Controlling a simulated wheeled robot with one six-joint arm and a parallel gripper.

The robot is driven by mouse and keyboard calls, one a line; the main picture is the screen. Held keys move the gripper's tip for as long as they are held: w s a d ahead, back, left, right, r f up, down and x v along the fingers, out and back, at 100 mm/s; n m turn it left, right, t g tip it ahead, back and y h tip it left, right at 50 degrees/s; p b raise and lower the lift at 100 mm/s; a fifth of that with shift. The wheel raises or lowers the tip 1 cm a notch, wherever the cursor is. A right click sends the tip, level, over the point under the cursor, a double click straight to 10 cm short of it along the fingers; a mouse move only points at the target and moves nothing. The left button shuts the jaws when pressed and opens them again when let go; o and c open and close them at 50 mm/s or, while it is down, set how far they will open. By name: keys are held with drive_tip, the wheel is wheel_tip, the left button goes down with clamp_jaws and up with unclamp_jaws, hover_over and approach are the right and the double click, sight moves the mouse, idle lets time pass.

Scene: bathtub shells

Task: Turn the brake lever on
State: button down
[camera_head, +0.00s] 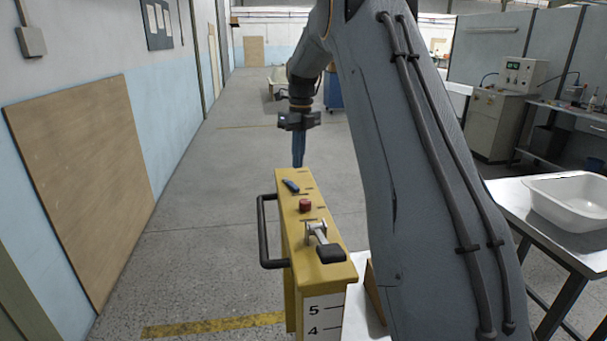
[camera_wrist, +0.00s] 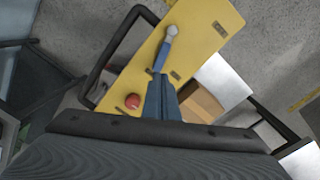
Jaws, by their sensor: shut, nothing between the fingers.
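A yellow control box (camera_head: 322,273) stands below my gripper. On its top are a short blue-handled lever (camera_head: 291,186) at the far end, a red button (camera_head: 305,205), and a metal lever with a black grip (camera_head: 330,252) at the near end. Which lever is the brake lever cannot be told. In the wrist view, the blue-handled lever (camera_wrist: 163,52) has a silver round end and lies just beyond my fingertips. My gripper (camera_head: 298,165) points down above the far end, its blue fingers shut and empty. The fingers (camera_wrist: 160,82) appear close to the blue handle; contact cannot be told.
A black loop handle (camera_head: 262,235) sticks out from the box's left side. A white basin (camera_head: 570,200) rests on a table at the right. A wooden board (camera_head: 85,180) leans on the left wall. The floor left of the box is clear.

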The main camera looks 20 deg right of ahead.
sight(290, 184)
drive_tip(key=s+d+n+t+y, duration=0.1)
drive_tip(key=d+n+t+y, duration=0.35)
drive_tip(key=n, duration=1.25)
drive_tip(key=s+d+n+y, duration=0.15)
drive_tip(key=d+n, duration=0.55)
drive_tip(key=n, duration=1.1)
drive_tip(key=p+x, duration=0.2)
drive_tip(key=x, duration=0.7)
drive_tip(key=shift+a+f+p, duration=0.15)
drive_tip(key=shift+f+p, duration=0.1)
drive_tip(key=shift+p, duration=0.1)
drive_tip(key=a+p, duration=0.1)
drive_tip(key=a, duration=0.1)
drive_tip(key=shift+s+a+r, duration=0.25)
drive_tip(key=shift+a+f+p, duration=0.15)
drive_tip(key=shift+a+p, duration=0.25)
drive_tip(key=shift+a, duration=0.2)
